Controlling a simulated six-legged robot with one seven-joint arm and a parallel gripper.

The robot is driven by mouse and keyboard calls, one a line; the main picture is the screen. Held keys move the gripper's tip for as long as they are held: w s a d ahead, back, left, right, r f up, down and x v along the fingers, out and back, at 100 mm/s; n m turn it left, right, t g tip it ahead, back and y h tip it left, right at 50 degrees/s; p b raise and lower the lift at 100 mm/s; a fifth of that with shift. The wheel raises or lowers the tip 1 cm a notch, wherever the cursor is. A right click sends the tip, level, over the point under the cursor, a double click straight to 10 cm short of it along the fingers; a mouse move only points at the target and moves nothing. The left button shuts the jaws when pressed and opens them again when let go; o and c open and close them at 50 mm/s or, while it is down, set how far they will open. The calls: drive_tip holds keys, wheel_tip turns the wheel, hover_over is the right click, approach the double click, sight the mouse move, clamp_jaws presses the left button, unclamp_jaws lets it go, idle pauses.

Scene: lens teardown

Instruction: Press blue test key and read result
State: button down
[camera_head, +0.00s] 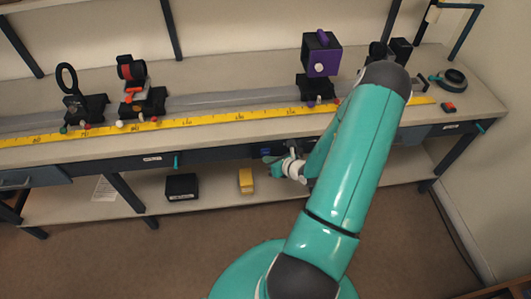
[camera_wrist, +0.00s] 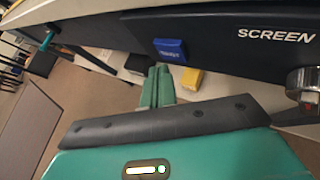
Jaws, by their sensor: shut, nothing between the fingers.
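The blue test key (camera_wrist: 170,49) sits on the dark front panel (camera_wrist: 215,38) in the wrist view, with small unreadable lettering on it. In the head view the blue key (camera_head: 265,151) is a small patch on the bench's front edge. My gripper (camera_wrist: 159,69) has its green fingers together and empty, pointing at the panel just below the key. I cannot tell whether the fingertips touch the key. In the head view my gripper (camera_head: 271,160) is at the bench front, partly hidden by my arm. No result readout can be read in either view.
The panel carries the word SCREEN and a metal knob (camera_wrist: 303,82) at right. A yellow box (camera_head: 246,181) and a black box (camera_head: 181,187) stand on the lower shelf. A purple-faced box (camera_head: 321,58), lens mounts and a yellow ruler (camera_head: 200,121) are on the benchtop.

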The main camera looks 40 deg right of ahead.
idle(0.7)
drive_tip(key=shift+w+d, duration=0.25)
drive_tip(key=shift+w, duration=0.1)
drive_tip(key=shift+w+d, duration=0.2)
drive_tip(key=shift+w, duration=0.1)
idle(0.6)
drive_tip(key=shift+s+a, duration=0.45)
drive_tip(key=shift+s, duration=0.2)
idle(0.3)
drive_tip(key=s+a, duration=0.2)
drive_tip(key=s, duration=0.2)
drive_tip(key=shift+s+a, duration=0.1)
drive_tip(key=shift+a, duration=0.3)
idle(0.7)
